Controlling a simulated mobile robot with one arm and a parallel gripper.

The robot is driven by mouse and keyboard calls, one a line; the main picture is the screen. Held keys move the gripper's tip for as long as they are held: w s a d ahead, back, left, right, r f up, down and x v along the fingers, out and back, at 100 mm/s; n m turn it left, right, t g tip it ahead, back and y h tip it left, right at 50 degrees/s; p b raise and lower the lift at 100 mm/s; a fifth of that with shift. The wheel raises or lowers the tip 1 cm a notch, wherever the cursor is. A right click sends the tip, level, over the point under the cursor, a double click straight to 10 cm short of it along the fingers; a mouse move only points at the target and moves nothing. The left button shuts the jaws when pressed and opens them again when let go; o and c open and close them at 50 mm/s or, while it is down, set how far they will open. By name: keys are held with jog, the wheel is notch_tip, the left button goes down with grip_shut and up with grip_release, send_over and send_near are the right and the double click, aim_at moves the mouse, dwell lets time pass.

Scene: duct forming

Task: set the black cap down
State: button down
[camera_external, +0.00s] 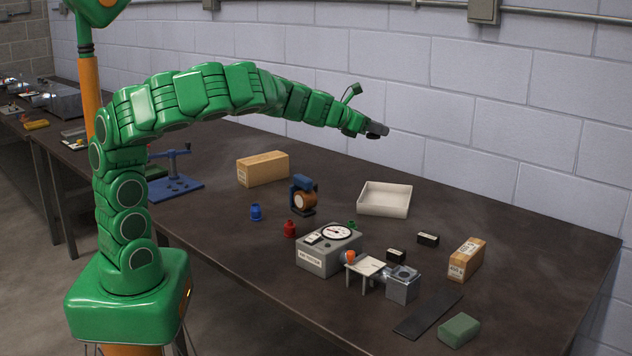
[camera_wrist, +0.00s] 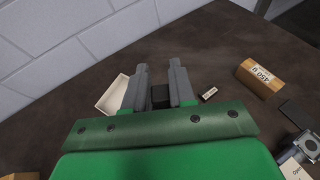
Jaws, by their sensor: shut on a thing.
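My gripper (camera_external: 377,130) is raised well above the far part of the dark table, near the block wall. In the wrist view my gripper (camera_wrist: 160,68) has its two grey fingers shut on a small dark block-like thing, the black cap (camera_wrist: 160,97). The cap is clear of the table. In the external view I cannot make the cap out apart from the dark gripper tip.
An open white tray (camera_external: 384,203) lies below my gripper. Around it are a cardboard box (camera_external: 263,169), small black boxes (camera_external: 428,239), a tan box (camera_external: 466,259), a grey dial tester (camera_external: 329,250) and a small stand (camera_external: 366,266). Table near the wall is bare.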

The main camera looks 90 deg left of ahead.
jog(key=s+a, duration=1.1)
jog(key=a, duration=0.3)
send_over(281, 204)
jog(key=shift+n+y, duration=0.3)
jog(key=shift+n, duration=0.1)
jog(key=f, duration=3)
jog(key=shift+a+f, duration=0.2)
jog(key=shift+f, duration=0.1)
jog(key=shift+f, duration=0.1)
jog(key=c, duration=0.9)
grip_release()
jog(key=shift+c, duration=0.2)
jog(key=shift+v, duration=2.5)
jog(key=shift+s, duration=0.15)
